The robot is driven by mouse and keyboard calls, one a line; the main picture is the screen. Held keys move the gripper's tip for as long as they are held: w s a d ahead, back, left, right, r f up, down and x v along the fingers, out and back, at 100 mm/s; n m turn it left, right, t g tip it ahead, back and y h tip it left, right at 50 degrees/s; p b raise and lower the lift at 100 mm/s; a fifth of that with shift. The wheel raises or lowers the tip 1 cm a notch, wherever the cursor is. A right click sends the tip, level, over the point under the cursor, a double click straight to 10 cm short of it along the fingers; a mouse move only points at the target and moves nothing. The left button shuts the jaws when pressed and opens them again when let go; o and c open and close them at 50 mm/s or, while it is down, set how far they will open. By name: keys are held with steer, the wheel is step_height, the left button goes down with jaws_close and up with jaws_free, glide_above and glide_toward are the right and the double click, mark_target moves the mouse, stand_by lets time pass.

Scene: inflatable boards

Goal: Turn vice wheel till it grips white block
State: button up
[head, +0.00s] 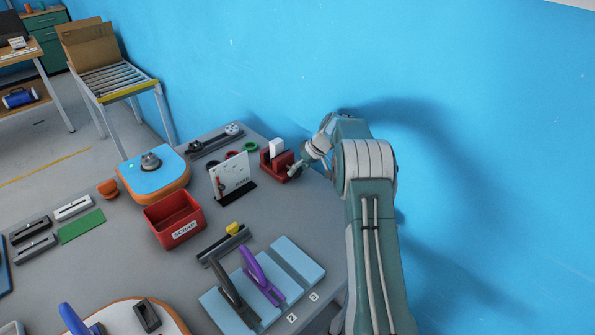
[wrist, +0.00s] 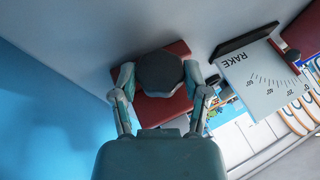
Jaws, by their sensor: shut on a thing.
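The red vice (head: 272,166) stands at the back right of the grey bench, near the blue wall. The white block (head: 276,146) sits upright at the top of the vice; I cannot tell if the jaws touch it. In the wrist view the vice body (wrist: 180,50) shows red behind the dark wheel (wrist: 160,72). My gripper (head: 296,170) is at the vice's right side. In the wrist view my gripper (wrist: 160,88) has a finger on each side of the wheel and is shut on it. The white block is hidden in the wrist view.
A white RAKE gauge board (head: 232,173) stands close left of the vice; it also shows in the wrist view (wrist: 262,80). A red SCRAP bin (head: 174,218) and a blue-topped orange unit (head: 153,174) are further left. The blue wall (head: 480,120) is close behind.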

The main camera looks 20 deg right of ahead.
steer(key=o, duration=1.1)
step_height(320, 180, up, 10)
steer(key=shift+w+f, duration=0.1)
